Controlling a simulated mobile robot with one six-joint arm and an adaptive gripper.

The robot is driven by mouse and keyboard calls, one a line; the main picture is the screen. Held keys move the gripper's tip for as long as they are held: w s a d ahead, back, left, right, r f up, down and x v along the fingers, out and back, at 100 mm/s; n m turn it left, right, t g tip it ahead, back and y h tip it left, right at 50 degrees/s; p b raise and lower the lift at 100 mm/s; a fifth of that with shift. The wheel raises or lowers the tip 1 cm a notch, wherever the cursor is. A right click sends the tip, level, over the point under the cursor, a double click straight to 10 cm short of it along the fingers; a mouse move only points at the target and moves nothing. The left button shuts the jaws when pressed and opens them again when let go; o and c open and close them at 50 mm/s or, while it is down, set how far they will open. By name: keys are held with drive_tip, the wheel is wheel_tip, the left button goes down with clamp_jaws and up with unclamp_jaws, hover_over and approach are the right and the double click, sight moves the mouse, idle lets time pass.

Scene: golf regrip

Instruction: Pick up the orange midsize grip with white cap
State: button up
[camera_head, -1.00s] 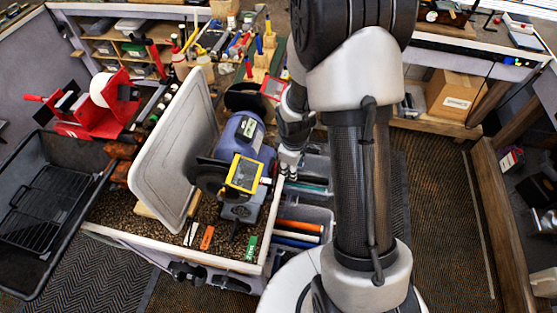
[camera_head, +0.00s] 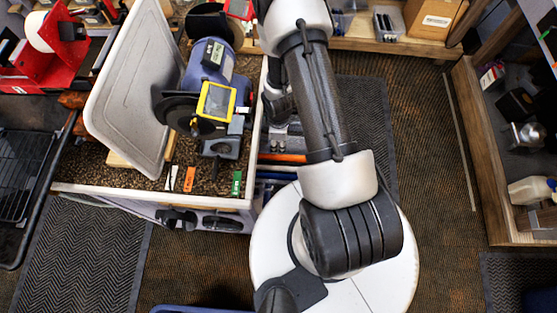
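An orange grip (camera_head: 284,158) lies lengthwise in the bins along the right side of the workbench. Its right part runs behind my arm, and I cannot make out a white cap. Blue grips (camera_head: 277,175) lie just below it in the picture. The end of my arm, with my gripper (camera_head: 281,137), hangs over the bins just above the orange grip in the picture. The gripper is small and partly hidden by my arm, so its fingers cannot be made out, nor whether it touches anything.
The workbench (camera_head: 130,192) on the left carries a blue grinder (camera_head: 208,68) and a leaning grey panel (camera_head: 128,90). A wooden shelf (camera_head: 490,165) stands at the right.

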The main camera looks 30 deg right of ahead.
sight(278, 156)
drive_tip(key=f+b, duration=1)
drive_tip(key=f, duration=0.2)
drive_tip(key=shift+w, duration=0.2)
drive_tip(key=shift+c, duration=0.2)
drive_tip(key=c, duration=0.7)
